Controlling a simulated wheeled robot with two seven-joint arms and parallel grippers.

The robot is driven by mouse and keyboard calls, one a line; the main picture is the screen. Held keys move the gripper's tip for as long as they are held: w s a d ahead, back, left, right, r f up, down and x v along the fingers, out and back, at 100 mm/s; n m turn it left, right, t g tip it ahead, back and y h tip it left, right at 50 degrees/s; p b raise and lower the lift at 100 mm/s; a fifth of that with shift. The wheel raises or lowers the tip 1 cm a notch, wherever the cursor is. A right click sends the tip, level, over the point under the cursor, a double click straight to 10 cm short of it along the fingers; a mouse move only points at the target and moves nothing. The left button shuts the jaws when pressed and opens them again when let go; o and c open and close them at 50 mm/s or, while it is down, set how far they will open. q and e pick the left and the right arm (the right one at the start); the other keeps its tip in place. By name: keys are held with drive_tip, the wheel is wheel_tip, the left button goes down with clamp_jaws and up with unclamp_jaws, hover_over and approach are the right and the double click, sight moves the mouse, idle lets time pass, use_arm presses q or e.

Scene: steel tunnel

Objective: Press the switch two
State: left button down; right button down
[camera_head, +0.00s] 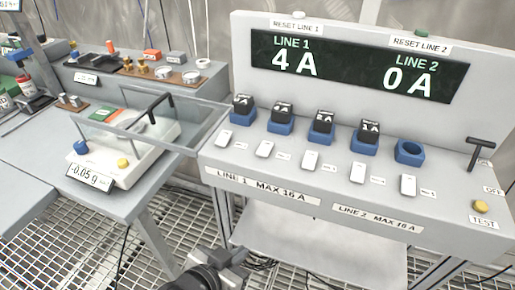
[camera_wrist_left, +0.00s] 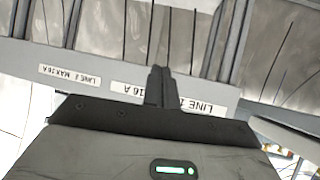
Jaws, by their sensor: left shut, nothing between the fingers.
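The sloped grey panel (camera_head: 333,190) carries a row of several white switches. The second from the left (camera_head: 264,149) stands in front of a blue socket holding a black block (camera_head: 282,112); the small labels beside the switches are too small to read. The display (camera_head: 355,68) reads LINE 1 4 A and LINE 2 0 A. My left gripper (camera_head: 238,256) is low in front of the panel, below its front edge and apart from the switches. In the left wrist view its fingers (camera_wrist_left: 158,85) are shut and empty, over the panel's inverted front labels. My right gripper is out of view.
A scale with a clear cover (camera_head: 108,150) reads -0.05 g on the left table. A black T-handle (camera_head: 481,150) and a yellow TEST button (camera_head: 480,206) are at the panel's right. One blue socket (camera_head: 408,152) is empty. Metal grating covers the floor.

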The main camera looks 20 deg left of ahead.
use_arm(q)
drive_tip(key=w+a+r+n+t+y, duration=0.1)
drive_tip(key=w+r, duration=0.4)
drive_tip(key=r, duration=0.4)
drive_tip(key=w+a+r+n+t+y+p, duration=0.1)
drive_tip(key=w+r, duration=0.4)
drive_tip(key=r, duration=0.5)
drive_tip(key=shift+w+r+t+p, duration=0.15)
drive_tip(key=shift+t+p, duration=0.15)
drive_tip(key=shift+t, duration=0.5)
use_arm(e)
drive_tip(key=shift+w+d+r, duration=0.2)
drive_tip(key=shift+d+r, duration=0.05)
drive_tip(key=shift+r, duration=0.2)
use_arm(q)
drive_tip(key=shift+w+d, duration=0.1)
hover_over(261, 162)
drive_tip(key=shift+s+f, duration=0.15)
drive_tip(key=shift+f, duration=0.45)
drive_tip(key=shift+s+f, duration=0.15)
drive_tip(key=shift+f, duration=0.45)
drive_tip(key=shift+w+f, duration=0.35)
drive_tip(key=shift+w, duration=0.25)
drive_tip(key=f, duration=0.2)
drive_tip(key=shift+s+f, duration=0.25)
drive_tip(key=shift+f, duration=0.6)
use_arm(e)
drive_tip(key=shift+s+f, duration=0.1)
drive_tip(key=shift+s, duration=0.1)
